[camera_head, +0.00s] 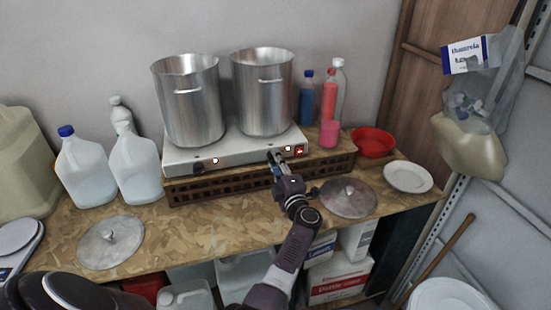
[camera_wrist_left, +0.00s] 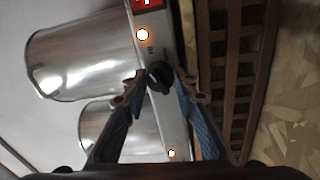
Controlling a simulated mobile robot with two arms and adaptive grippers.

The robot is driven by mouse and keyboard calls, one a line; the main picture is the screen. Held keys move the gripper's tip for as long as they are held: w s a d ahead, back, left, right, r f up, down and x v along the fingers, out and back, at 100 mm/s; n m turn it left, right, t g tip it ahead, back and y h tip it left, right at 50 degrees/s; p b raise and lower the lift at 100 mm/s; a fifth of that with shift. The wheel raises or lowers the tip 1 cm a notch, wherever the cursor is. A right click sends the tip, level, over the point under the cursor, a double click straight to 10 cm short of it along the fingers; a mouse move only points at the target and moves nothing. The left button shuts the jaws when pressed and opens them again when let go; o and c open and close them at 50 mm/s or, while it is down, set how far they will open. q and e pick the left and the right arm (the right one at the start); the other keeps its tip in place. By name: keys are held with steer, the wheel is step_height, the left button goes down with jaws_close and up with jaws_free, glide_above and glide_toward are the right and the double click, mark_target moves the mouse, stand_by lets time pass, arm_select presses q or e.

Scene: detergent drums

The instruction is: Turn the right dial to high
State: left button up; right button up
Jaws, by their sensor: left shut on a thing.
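The white hot plate (camera_head: 240,150) stands on a brown slatted crate. My left gripper (camera_head: 276,158) reaches its front panel at the right dial and mostly hides that dial in the head view. In the left wrist view the black right dial (camera_wrist_left: 159,76) sits between the fingertips of my left gripper (camera_wrist_left: 160,84), which is shut on it. A small lit lamp (camera_wrist_left: 142,34) shows beside the dial. The panel print and the dial's exact setting are too small to read. The left dial (camera_head: 198,166) is free. My right gripper is not in view.
Two steel pots (camera_head: 188,102) (camera_head: 263,92) stand on the hot plate. A red switch (camera_head: 299,150) is right of the gripper. A lid (camera_head: 348,198) lies close to my arm, another lid (camera_head: 110,242) at left. The board between the lids is clear.

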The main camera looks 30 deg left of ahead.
arm_select(q)
steer(key=shift+f+m, duration=0.15)
steer(key=shift+m, duration=0.45)
steer(key=o, duration=1.2)
steer(key=shift+c, duration=0.2)
